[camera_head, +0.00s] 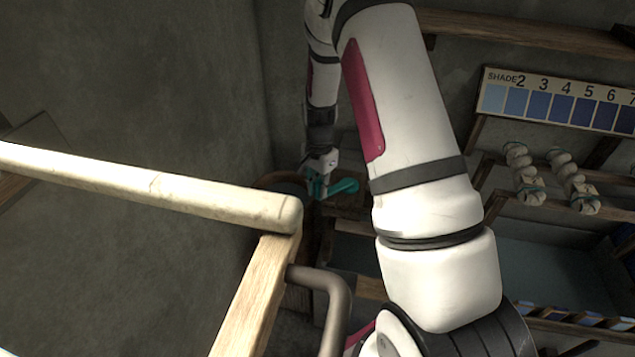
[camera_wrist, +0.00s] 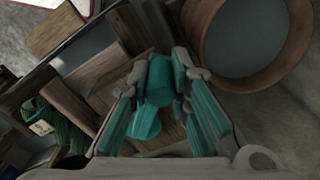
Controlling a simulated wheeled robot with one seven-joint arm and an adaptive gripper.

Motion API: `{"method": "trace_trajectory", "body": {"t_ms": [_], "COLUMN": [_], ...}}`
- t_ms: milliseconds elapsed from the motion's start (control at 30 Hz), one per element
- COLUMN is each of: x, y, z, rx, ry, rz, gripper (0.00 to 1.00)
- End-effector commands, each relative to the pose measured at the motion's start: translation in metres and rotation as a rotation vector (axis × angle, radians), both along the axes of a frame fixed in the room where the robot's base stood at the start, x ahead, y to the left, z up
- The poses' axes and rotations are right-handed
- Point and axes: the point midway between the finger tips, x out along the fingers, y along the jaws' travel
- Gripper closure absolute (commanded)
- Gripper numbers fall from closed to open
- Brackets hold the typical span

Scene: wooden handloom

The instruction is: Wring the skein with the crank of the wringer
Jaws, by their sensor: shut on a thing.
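My gripper (camera_head: 318,184) is far off in the camera_head view, low beside a wooden tub. A teal crank-like piece (camera_head: 345,187) sticks out to the right of it. In the wrist view my gripper (camera_wrist: 160,100) has teal pads on both fingers. A teal block-shaped piece (camera_wrist: 159,82) lies between them, with another teal part (camera_wrist: 146,123) below it. The fingers appear closed on the upper piece, though the contact is partly hidden. I cannot make out the skein on the wringer in either view.
The round wooden tub (camera_wrist: 293,62) with grey contents stands beside my gripper. Wooden boards lie beneath it. A dark green bundle (camera_wrist: 65,128) is at left. Pale twisted skeins (camera_head: 525,175) hang near a shade chart (camera_head: 560,100). A pale wooden bar (camera_head: 150,187) crosses the foreground.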

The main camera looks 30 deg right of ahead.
Motion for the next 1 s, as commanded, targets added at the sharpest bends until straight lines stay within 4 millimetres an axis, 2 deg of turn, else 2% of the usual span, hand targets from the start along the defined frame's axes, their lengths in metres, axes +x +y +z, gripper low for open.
{"method": "trace_trajectory", "body": {"t_ms": [33, 400, 667, 1000], "x": [-0.004, -0.022, -0.024, -0.042], "y": [-0.007, -0.009, -0.01, -0.014], "z": [0.001, 0.002, 0.002, 0.003], "rx": [-0.009, -0.01, -0.01, -0.009], "ry": [0.001, -0.003, -0.008, -0.009], "rz": [-0.009, -0.009, -0.008, -0.007], "gripper": [1.0, 1.0, 1.0, 1.0]}}
